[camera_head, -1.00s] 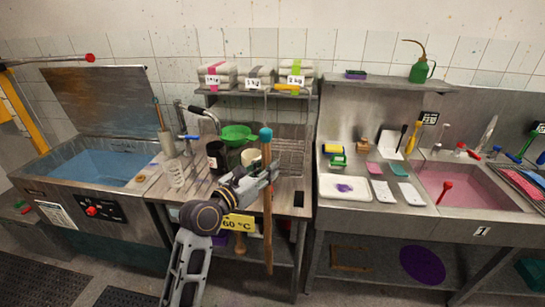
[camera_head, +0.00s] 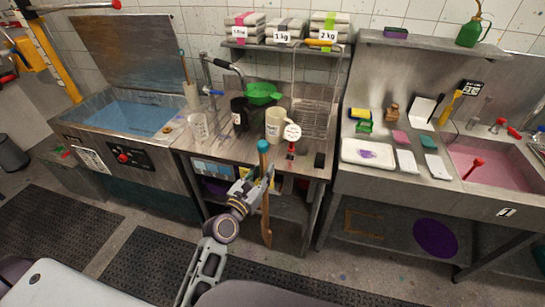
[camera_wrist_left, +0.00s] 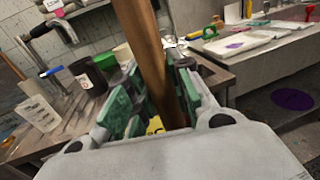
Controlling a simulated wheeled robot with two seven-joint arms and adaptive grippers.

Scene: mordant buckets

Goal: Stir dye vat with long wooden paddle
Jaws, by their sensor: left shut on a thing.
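The long wooden paddle (camera_head: 266,215) hangs upright in front of the middle bench, its teal-capped end (camera_head: 263,146) at the top. My left gripper (camera_head: 264,178) is shut on its upper shaft. In the left wrist view the brown shaft (camera_wrist_left: 149,55) passes between the green finger pads of my left gripper (camera_wrist_left: 150,110). The dye vat (camera_head: 132,116), a steel tank with blue liquid, stands at the left with its lid raised behind it. The paddle is well to the right of the vat and outside it. My right gripper is not seen.
A sink with pink liquid (camera_head: 490,160) is at the right. Open floor with dark mats (camera_head: 140,262) lies in front.

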